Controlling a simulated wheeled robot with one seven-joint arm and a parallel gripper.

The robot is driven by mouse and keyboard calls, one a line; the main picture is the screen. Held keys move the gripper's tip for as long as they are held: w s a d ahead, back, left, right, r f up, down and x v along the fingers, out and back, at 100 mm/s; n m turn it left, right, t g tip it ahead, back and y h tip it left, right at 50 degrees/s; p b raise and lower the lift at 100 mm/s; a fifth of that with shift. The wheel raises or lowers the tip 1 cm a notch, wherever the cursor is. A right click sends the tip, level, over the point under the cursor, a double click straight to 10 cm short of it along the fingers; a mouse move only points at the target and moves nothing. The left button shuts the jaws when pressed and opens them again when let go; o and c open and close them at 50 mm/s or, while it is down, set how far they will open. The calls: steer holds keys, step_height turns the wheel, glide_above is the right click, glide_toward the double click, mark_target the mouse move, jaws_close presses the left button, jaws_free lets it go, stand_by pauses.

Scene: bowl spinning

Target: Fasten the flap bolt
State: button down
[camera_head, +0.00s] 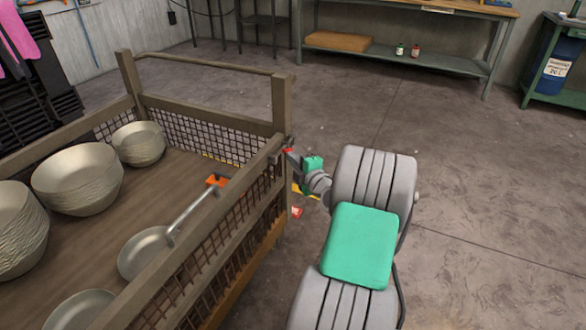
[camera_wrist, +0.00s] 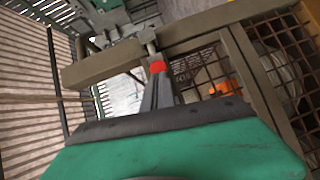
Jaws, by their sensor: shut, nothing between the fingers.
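The flap is the mesh side (camera_head: 225,225) of the large wooden-railed crate facing my arm; it stands upright. In the wrist view its brown rail and mesh fill the right side (camera_wrist: 205,75). A small metal bolt (camera_wrist: 151,46) shows at the gap between the two brown rails, near the crate's corner post (camera_head: 281,105). My gripper (camera_head: 288,153) is at this corner, outside the crate. Its red-tipped fingers (camera_wrist: 157,68) are shut and empty, just below the bolt; I cannot tell whether they touch it. How far the bolt is engaged is not clear.
Inside the crate are stacked bowls (camera_head: 78,178) and a long-handled metal tool with an orange end (camera_head: 215,181). A workbench (camera_head: 400,62) stands along the back wall. The concrete floor (camera_head: 490,190) to the right is clear.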

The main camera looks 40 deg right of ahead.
steer(key=shift+w+a+r, duration=0.1)
steer(key=shift+a+r, duration=0.05)
steer(key=shift+a, duration=0.25)
steer(key=a+v, duration=0.2)
steer(key=v, duration=1.1)
steer(key=shift+w, duration=0.3)
